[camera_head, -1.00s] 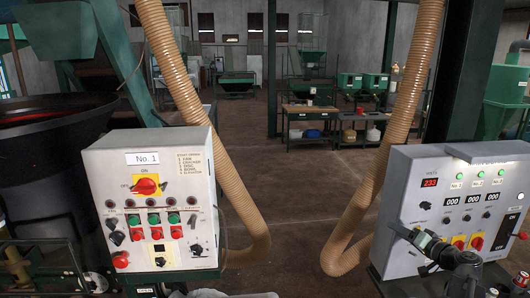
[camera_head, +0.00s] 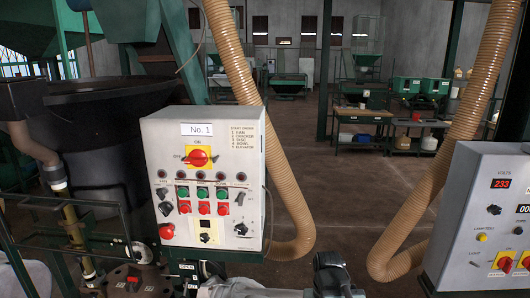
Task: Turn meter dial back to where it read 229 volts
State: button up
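The grey meter cabinet (camera_head: 470,232) is cut off by the right edge of the picture. Its red display (camera_head: 501,183) under the word VOLTS reads 233. A black dial knob (camera_head: 494,209) sits below the display; its exact pointing is too small to tell. A dark part of my arm (camera_head: 336,274) shows at the bottom, left of the cabinet and clearly apart from the dial. My gripper's fingers cannot be made out.
A white control box marked No. 1 (camera_head: 150,146) with a red switch and several buttons stands left of centre. A tan hose (camera_head: 283,175) hangs behind it, another (camera_head: 470,130) behind the meter cabinet. A black hopper (camera_head: 105,140) is at left. Open floor (camera_head: 365,190) lies between.

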aim_at(496, 210)
jog(key=z, duration=1.3)
